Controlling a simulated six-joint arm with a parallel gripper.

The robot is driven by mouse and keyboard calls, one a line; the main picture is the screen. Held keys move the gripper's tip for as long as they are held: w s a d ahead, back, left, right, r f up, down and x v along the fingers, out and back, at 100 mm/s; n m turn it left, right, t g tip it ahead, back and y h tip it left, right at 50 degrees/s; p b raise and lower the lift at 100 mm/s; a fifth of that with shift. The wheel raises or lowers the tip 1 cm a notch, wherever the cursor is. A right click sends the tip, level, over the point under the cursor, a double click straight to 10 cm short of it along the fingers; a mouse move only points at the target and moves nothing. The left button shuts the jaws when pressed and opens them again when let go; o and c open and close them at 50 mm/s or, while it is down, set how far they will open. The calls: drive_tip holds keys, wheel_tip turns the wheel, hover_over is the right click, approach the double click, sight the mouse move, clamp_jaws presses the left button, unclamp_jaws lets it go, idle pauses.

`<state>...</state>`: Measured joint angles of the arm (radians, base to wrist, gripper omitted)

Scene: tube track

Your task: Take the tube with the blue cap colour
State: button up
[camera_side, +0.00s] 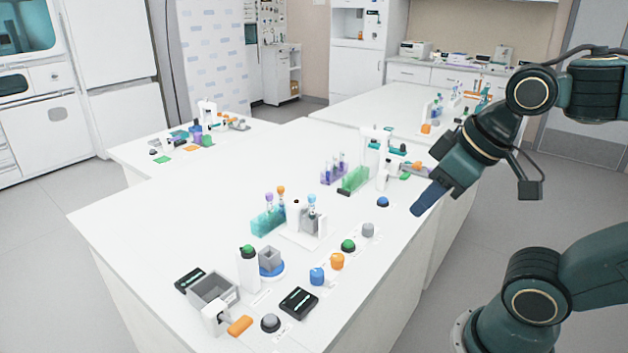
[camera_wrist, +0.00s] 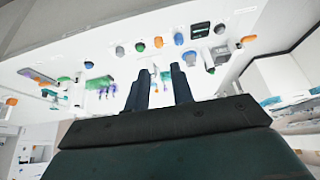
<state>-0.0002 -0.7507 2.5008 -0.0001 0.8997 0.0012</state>
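A tube with a light blue cap (camera_side: 311,199) stands upright in a grey holder (camera_side: 308,222) on a white stand, near the middle of the table. To its left, a teal rack (camera_side: 266,222) holds tubes with a purple cap (camera_side: 269,198) and an orange cap (camera_side: 281,190). My gripper (camera_side: 424,201) is above the table's right edge, well apart from the tubes. The tubes are small and partly hidden behind the fingers there.
A purple rack (camera_side: 333,176) and a green block (camera_side: 355,179) stand farther back. Blue (camera_side: 383,202), green (camera_side: 348,246) and grey (camera_side: 367,230) knobs line the right side. A grey box (camera_side: 213,290) and black devices (camera_side: 299,302) are at the front. The left table area is clear.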

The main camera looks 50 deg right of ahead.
drive_tip(key=w+d+r+m+g, duration=0.1)
drive_tip(key=w+r+m, duration=0.1)
drive_tip(key=w+m, duration=0.3)
drive_tip(key=w+d+r+m+g, duration=0.1)
drive_tip(key=w+r+m+g, duration=0.2)
drive_tip(key=w, duration=0.4)
drive_tip(key=m+g, duration=0.2)
drive_tip(key=m, duration=0.9)
hover_over(312, 196)
drive_tip(key=shift+w+f, duration=0.15)
drive_tip(key=shift+f, duration=2.25)
drive_tip(key=shift+f, duration=4.3)
drive_tip(key=shift+f, duration=0.15)
